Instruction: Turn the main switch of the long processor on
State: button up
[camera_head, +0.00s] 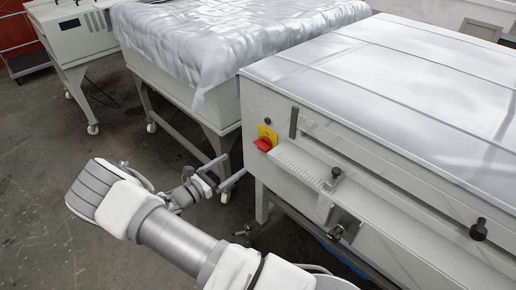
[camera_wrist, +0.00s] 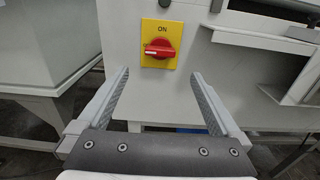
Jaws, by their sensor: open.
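The main switch (camera_head: 265,142) is a red rotary knob on a yellow plate, on the end of the long processor (camera_head: 375,95). In the wrist view the red knob (camera_wrist: 159,48) lies roughly horizontal, and "ON" is printed above it on the yellow plate (camera_wrist: 162,28). My gripper (camera_wrist: 166,80) is open and empty. Its two fingers point at the panel, one to each side of and below the knob, apart from it. In the head view my gripper (camera_head: 222,178) is low and left of the switch, partly hidden by my wrist.
A table covered in silvery sheeting (camera_head: 205,50) stands left of the processor. A smaller machine (camera_head: 75,30) is at the back left. Rails and black knobs (camera_head: 478,229) stick out along the processor's front. Grey floor (camera_head: 40,150) is free at the left.

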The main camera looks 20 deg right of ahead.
aim_at(259, 147)
jog(key=x, duration=1.3)
jog(key=c, duration=1.2)
jog(key=shift+b, duration=0.3)
